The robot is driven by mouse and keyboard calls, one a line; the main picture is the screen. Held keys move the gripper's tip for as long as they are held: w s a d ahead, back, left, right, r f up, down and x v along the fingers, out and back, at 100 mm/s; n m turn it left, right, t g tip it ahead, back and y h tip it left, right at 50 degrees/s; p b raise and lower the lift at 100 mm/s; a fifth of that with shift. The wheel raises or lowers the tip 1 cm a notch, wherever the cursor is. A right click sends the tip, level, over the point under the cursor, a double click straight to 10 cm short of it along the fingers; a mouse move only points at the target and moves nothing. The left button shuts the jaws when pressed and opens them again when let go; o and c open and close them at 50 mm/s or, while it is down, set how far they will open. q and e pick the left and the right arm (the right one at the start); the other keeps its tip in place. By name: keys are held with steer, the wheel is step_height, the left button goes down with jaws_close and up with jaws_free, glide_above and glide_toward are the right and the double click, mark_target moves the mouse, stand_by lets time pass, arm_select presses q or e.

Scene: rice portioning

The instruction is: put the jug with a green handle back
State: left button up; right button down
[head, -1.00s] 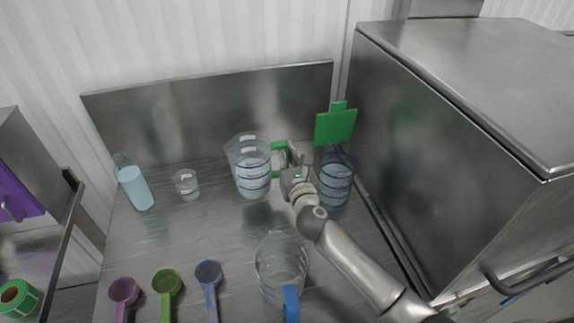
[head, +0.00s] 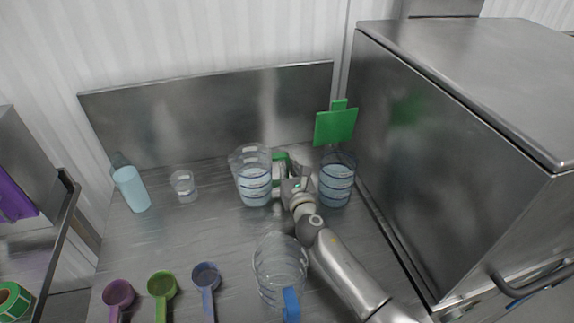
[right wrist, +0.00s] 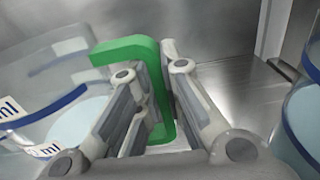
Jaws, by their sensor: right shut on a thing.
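The jug with a green handle (head: 250,178) is a clear measuring jug with blue marks at the back middle of the steel counter. Its green handle (right wrist: 130,48) faces right and lies between my right gripper's fingers in the right wrist view. My right gripper (head: 288,178) is shut on that handle. The jug looks upright, and its clear wall (right wrist: 48,75) fills the left of the right wrist view. I cannot tell whether its base touches the counter. My left gripper is not in view.
A second clear jug (head: 337,180) stands close to the right, by a green board (head: 335,127) and a steel cabinet (head: 450,170). A blue-handled jug (head: 279,262) stands in front. A bottle (head: 131,188), a small glass (head: 183,184) and coloured scoops (head: 162,284) are left.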

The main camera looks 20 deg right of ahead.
steer(key=c, duration=1.6)
jaws_free()
steer(key=shift+f, duration=0.1)
steer(key=shift+o, duration=0.2)
steer(key=shift+r, duration=0.2)
steer(key=shift+s+f, duration=0.15)
steer(key=shift+s, duration=0.15)
steer(key=s, duration=1.1)
steer(key=shift+s, duration=0.25)
steer(key=shift+a+r, duration=0.1)
steer(key=shift+r, duration=0.1)
